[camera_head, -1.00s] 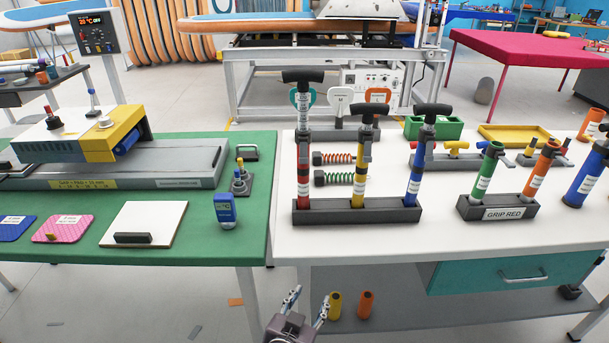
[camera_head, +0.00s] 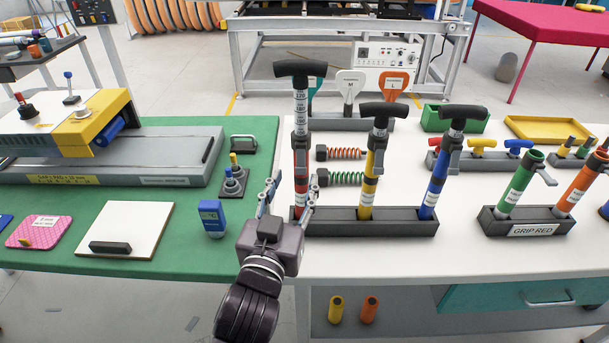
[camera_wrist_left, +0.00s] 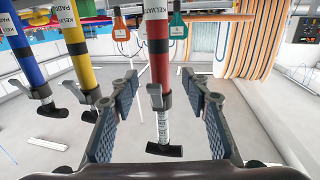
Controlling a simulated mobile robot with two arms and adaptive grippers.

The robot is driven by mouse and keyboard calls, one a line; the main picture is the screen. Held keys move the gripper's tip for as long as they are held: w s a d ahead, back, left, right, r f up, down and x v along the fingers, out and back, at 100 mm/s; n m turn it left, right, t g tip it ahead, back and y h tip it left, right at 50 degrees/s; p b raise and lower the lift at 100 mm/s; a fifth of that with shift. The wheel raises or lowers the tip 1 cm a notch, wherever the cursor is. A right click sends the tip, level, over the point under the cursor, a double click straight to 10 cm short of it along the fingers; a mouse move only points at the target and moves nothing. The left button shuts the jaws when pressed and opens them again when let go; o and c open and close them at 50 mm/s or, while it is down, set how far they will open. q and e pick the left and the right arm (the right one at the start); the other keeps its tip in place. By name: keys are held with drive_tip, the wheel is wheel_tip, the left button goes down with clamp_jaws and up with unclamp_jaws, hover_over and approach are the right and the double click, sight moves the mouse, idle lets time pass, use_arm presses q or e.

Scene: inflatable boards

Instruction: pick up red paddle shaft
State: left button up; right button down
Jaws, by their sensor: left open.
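The red paddle shaft (camera_head: 301,158) stands upright in the dark rack (camera_head: 372,226), at its left end, with a black T-handle and a clamp. The yellow shaft (camera_head: 371,172) and the blue shaft (camera_head: 437,173) stand beside it. My left gripper (camera_head: 288,192) is open at the front of the red shaft, low near the rack. In the left wrist view, which looks upside down, the red shaft (camera_wrist_left: 157,62) runs between the open fingers (camera_wrist_left: 160,88); I cannot tell whether either finger touches it. My right gripper is not in view.
Red and green springs (camera_head: 347,178) lie behind the rack. On the green table at left are a blue meter (camera_head: 212,218) and a white board (camera_head: 124,228).

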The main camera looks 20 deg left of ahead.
sight(297, 172)
use_arm(q)
drive_tip(key=w, duration=0.2)
drive_tip(key=w+p, duration=0.1)
drive_tip(key=shift+w+a+r, duration=0.1)
drive_tip(key=shift+w+r, duration=0.05)
drive_tip(key=shift+r, duration=0.15)
drive_tip(key=w, duration=0.3)
drive_tip(key=shift+w+a+f+p, duration=0.15)
drive_tip(key=shift+w+f+p, duration=0.05)
drive_tip(key=shift+p, duration=0.2)
drive_tip(key=c, duration=0.7)
clamp_jaws()
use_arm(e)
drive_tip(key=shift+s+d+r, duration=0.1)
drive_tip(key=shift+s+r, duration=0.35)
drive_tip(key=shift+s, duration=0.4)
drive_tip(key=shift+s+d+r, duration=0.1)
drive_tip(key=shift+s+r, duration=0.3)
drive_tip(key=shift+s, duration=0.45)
